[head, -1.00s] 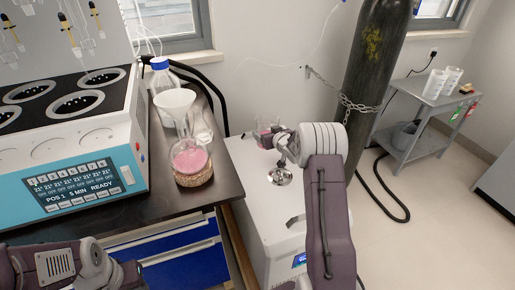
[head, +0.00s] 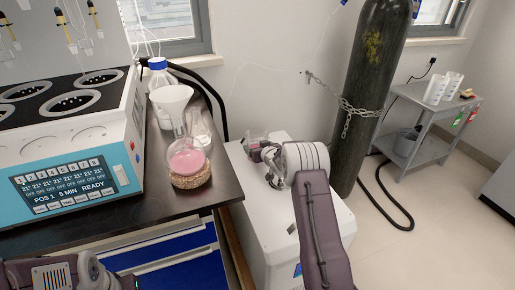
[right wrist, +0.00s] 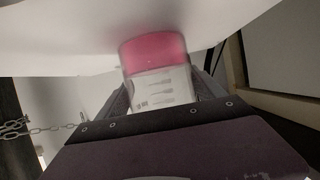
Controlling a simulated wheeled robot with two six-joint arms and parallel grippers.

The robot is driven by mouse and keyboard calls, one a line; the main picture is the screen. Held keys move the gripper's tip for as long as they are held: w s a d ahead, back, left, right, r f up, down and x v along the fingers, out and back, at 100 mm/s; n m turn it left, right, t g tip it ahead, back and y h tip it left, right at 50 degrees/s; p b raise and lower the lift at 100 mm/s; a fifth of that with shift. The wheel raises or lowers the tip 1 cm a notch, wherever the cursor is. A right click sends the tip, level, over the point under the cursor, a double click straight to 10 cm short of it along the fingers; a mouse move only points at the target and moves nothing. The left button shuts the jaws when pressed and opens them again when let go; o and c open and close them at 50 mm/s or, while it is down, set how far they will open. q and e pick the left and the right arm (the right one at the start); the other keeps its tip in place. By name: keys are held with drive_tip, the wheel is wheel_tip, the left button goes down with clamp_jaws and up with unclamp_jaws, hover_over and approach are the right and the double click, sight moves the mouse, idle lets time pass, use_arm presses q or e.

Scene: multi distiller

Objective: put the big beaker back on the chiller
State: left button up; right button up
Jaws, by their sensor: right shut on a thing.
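The big beaker (head: 255,152) holds pink liquid and is over the far left part of the white chiller (head: 300,215) top in the head view. My right gripper (head: 266,153) is shut on it, and its wrist hides part of the beaker. In the right wrist view the clear beaker (right wrist: 158,85), with printed marks and a pink band, sits between the fingers (right wrist: 160,95). The white chiller surface lies close to its pink end; I cannot tell if they touch. My left gripper is out of view; only part of its arm shows at bottom left.
A round flask (head: 188,162) of pink liquid stands on a cork ring on the dark bench (head: 130,215), with a white funnel (head: 172,100) and blue-capped bottle (head: 160,75) behind. A chained gas cylinder (head: 368,90) stands right of the chiller.

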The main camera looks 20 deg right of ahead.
drive_tip(key=o, duration=2.1)
drive_tip(key=shift+f, duration=0.1)
drive_tip(key=shift+c, duration=0.2)
drive_tip(key=shift+s+r+p, duration=0.3)
drive_tip(key=shift+r, duration=0.05)
drive_tip(key=p+v, duration=0.2)
drive_tip(key=v, duration=0.9)
drive_tip(key=shift+s+p, duration=0.2)
drive_tip(key=shift+p, duration=0.1)
drive_tip(key=shift+f, duration=0.1)
